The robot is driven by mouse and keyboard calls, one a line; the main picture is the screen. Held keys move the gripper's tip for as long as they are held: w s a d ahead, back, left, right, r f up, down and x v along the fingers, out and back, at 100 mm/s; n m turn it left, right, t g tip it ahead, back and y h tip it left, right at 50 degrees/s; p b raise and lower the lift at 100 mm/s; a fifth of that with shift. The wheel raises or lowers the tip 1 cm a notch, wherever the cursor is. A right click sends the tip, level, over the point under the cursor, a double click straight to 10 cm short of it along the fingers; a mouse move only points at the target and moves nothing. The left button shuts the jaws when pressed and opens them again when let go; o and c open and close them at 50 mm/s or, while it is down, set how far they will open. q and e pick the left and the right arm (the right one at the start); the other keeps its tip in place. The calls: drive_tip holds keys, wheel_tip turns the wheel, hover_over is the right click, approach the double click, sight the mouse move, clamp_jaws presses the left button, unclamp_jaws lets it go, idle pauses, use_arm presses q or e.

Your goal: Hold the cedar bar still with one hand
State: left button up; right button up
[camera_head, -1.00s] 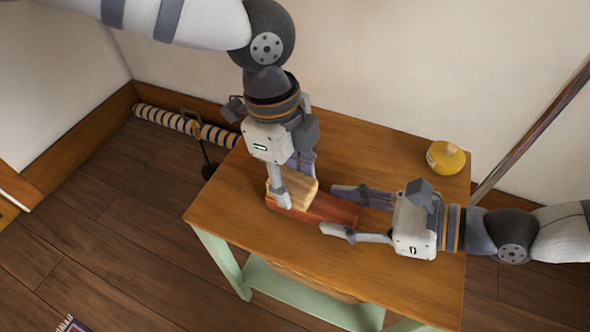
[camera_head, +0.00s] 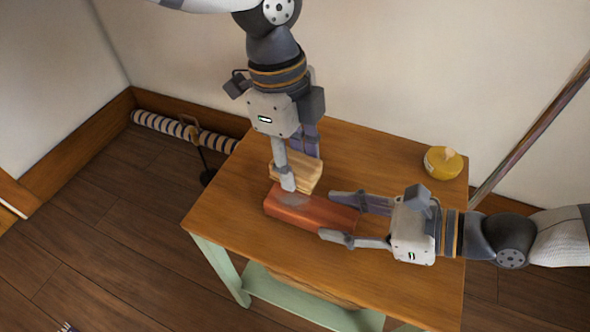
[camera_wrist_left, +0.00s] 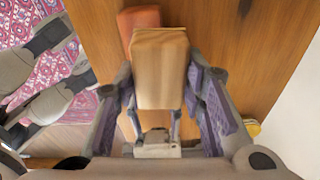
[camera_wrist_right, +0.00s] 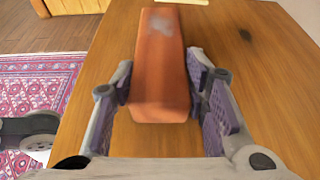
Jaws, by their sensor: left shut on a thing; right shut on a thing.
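The cedar bar (camera_head: 318,216) is a reddish-brown block lying flat on the wooden table, with a pale grey patch on top near its left end. My right gripper (camera_head: 345,215) is shut on its right end, one finger on each long side; the right wrist view shows the bar (camera_wrist_right: 160,75) between the fingers. My left gripper (camera_head: 297,172) points down, shut on a light wooden block (camera_head: 293,177). It holds the block above the bar's left end, seemingly just clear of it. The left wrist view shows the block (camera_wrist_left: 160,65) hiding part of the bar (camera_wrist_left: 138,17).
The table (camera_head: 400,288) has bare top around the bar. A round yellow container (camera_head: 443,162) stands near its back right corner. A diagonal pole (camera_head: 530,130) is beyond the right side. A striped roll (camera_head: 165,124) lies on the floor along the wall.

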use_arm(q)
drive_tip(key=shift+r, duration=2.1)
drive_tip(key=shift+f, duration=0.15)
